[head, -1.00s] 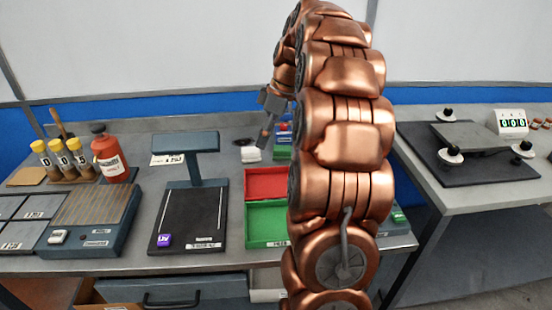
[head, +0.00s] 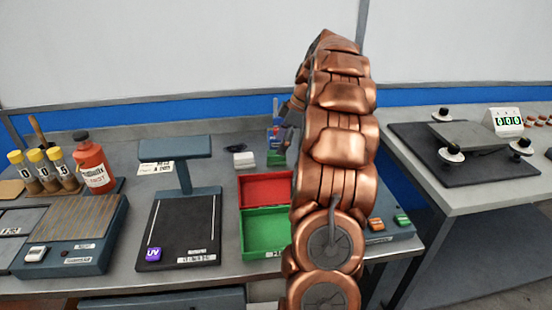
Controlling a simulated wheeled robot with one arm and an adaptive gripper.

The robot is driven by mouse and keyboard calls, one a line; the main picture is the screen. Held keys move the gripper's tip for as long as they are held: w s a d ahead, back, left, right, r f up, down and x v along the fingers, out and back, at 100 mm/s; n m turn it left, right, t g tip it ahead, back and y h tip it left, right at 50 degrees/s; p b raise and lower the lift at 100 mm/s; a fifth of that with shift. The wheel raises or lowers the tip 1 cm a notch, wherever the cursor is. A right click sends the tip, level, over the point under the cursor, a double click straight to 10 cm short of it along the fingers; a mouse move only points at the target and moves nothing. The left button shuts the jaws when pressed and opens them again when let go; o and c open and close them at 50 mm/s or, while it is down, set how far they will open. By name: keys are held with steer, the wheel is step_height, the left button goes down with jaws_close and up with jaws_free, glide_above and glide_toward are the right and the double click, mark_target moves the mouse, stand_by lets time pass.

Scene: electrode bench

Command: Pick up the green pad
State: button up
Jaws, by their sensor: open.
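A small green pad (head: 402,220) lies on a dark blue-grey block (head: 392,233) at the bench's right front, just right of my arm. An orange pad (head: 376,224) lies beside it on the left. My gripper (head: 289,131) is at the back of the bench, partly hidden behind my arm. It is open, well away from the green pad, and I see nothing held in it. My arm may hide part of the dark block.
A red tray (head: 265,174) and green tray (head: 265,247) stand left of my arm. A black stand (head: 178,232), orange bottle (head: 93,165) and capped vials (head: 37,158) are farther left. A white block (head: 244,160) sits behind the trays. A second table (head: 470,196) stands right.

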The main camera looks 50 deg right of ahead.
steer(key=shift+x, duration=2.35)
steer(key=shift+s+d, duration=0.1)
steer(key=shift+d, duration=0.05)
steer(key=c, duration=1.2)
steer(key=shift+c, duration=0.2)
step_height(320, 180, up, 10)
